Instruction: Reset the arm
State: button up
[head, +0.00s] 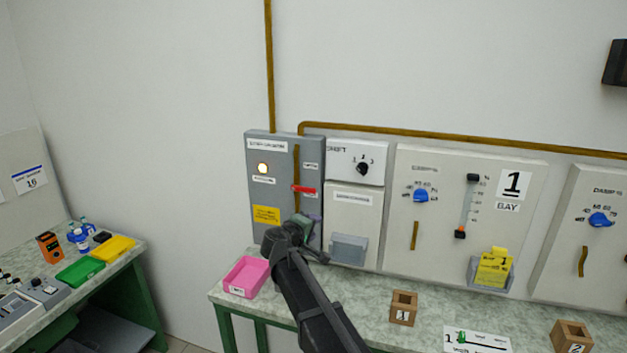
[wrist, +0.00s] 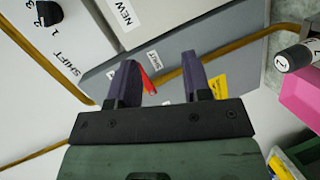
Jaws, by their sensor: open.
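My arm reaches up from the bottom of the head view to the grey panel (head: 260,185) on the wall. My gripper (head: 309,222) is in front of this panel's lower right part, below a red lever (head: 303,189). In the wrist view the two dark fingers of my gripper (wrist: 162,78) are spread apart. The red lever (wrist: 149,82) shows between them, nearer the left finger. Nothing is clearly held; I cannot tell whether a finger touches the lever. The arm hides the panel's lower edge.
A pink tray (head: 247,277) stands on the bench left of my arm. A wooden block marked 1 (head: 403,308) stands to the right. A side table (head: 75,285) holds green and yellow trays at left.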

jog(key=s+d+f+m+g+y, duration=0.2)
jog(key=s+d, duration=0.5)
jog(key=s, duration=0.4)
jog(key=s+d+f+m+g+y+b, duration=0.1)
jog(key=s+d+f+m+g+y, duration=0.1)
jog(key=s+d+f+m+g, duration=0.2)
jog(key=s+d+f+m+g+y, duration=0.3)
jog(key=s+d+f+g, duration=0.4)
jog(key=s, duration=1.2)
jog(key=d+f+m, duration=0.1)
jog(key=d, duration=0.2)
jog(key=shift+s+d+f+b, duration=0.15)
jog(key=shift+s+f+b, duration=0.2)
jog(key=shift+s+b, duration=0.05)
